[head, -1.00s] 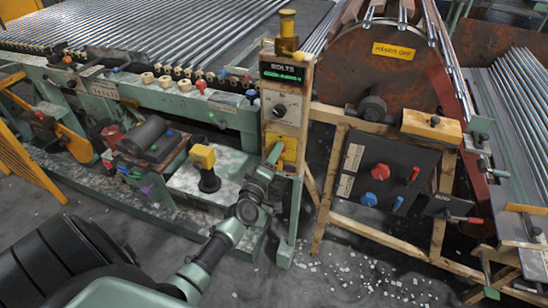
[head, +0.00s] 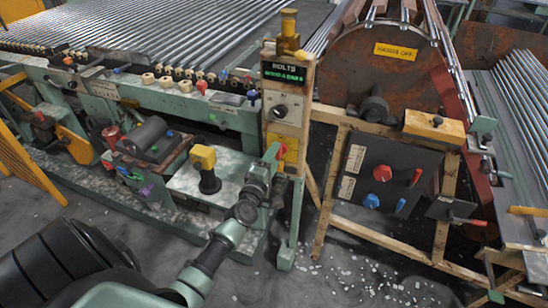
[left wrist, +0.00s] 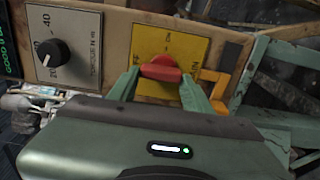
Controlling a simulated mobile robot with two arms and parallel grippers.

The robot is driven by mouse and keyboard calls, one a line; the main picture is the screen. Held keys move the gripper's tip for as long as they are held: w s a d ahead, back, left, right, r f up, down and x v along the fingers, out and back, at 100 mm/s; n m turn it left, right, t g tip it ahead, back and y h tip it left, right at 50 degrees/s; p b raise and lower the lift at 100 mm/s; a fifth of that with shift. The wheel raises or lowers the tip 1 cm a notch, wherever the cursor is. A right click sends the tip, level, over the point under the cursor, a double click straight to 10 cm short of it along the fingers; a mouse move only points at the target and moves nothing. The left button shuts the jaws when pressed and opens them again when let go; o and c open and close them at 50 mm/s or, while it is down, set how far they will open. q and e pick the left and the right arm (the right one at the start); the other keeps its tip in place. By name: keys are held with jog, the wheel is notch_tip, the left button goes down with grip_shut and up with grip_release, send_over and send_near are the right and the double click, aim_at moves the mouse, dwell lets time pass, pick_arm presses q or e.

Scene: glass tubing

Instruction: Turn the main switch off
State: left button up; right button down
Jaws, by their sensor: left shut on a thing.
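The main switch is a red knob (left wrist: 160,68) on a yellow plate (left wrist: 198,50) with dark lettering, partly covered by my fingers. In the head view the red knob (head: 282,151) shows low on the wooden post. My left gripper (head: 274,152) is at the plate, reaching in from below left. In the left wrist view its two green fingers (left wrist: 160,82) stand on either side of the red knob and are shut on it. The knob lies roughly crosswise in that view. My right gripper is in neither view.
A black dial (left wrist: 52,53) sits left of the yellow plate, on the same post. A yellow-topped knob (head: 203,158) stands left of my arm. A dark panel (head: 415,160) with red and blue controls is to the right. Grey floor lies in front.

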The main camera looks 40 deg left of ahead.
pick_arm(q)
jog(key=shift+f, duration=0.1)
jog(key=o, duration=1.4)
jog(key=shift+c, duration=0.2)
jog(key=v, duration=0.8)
jog(key=shift+a, duration=0.1)
